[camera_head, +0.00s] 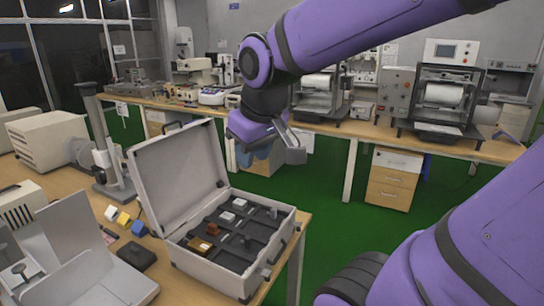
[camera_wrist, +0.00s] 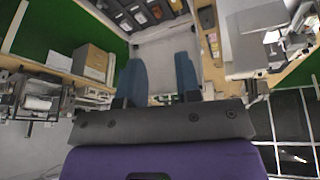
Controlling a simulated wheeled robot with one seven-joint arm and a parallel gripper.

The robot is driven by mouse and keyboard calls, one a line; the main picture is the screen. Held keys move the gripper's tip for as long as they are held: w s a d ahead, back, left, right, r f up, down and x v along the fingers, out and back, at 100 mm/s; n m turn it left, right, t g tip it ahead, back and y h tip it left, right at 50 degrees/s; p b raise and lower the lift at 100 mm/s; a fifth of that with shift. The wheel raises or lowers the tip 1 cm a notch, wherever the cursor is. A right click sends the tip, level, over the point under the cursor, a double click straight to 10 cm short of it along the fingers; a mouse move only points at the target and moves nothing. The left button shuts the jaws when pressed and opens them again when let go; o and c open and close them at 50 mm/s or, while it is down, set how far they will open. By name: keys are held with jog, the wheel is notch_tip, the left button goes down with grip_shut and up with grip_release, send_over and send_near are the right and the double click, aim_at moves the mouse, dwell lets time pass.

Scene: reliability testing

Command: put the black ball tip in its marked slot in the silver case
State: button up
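The silver case (camera_head: 215,278) stands open on the wooden table, its lid (camera_head: 180,170) raised at the back left. Its dark insert has several slots holding small parts, among them a brass-coloured block (camera_head: 199,246), a brown block (camera_head: 213,229) and a grey cylinder (camera_head: 273,212). The case insert also shows at the top of the wrist view (camera_wrist: 127,24). I cannot make out the black ball tip or the slot marking for certain. My gripper (camera_head: 255,158) is raised right of the lid; its blue fingers stand apart with nothing between them in the wrist view (camera_wrist: 160,72).
Small white, yellow and blue blocks (camera_head: 123,218) and a flat black object (camera_head: 136,256) lie left of the case. A grey stand (camera_head: 103,145) rises behind them. The raised lid is close to my gripper. Green floor separates this table from the equipment bench (camera_head: 390,143).

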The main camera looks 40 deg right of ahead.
jog(key=s+a+r+t, duration=0.1)
jog(key=s+r, duration=0.1)
jog(key=s, duration=0.5)
jog(key=shift+a+m+y, duration=0.3)
jog(key=shift+a, duration=0.05)
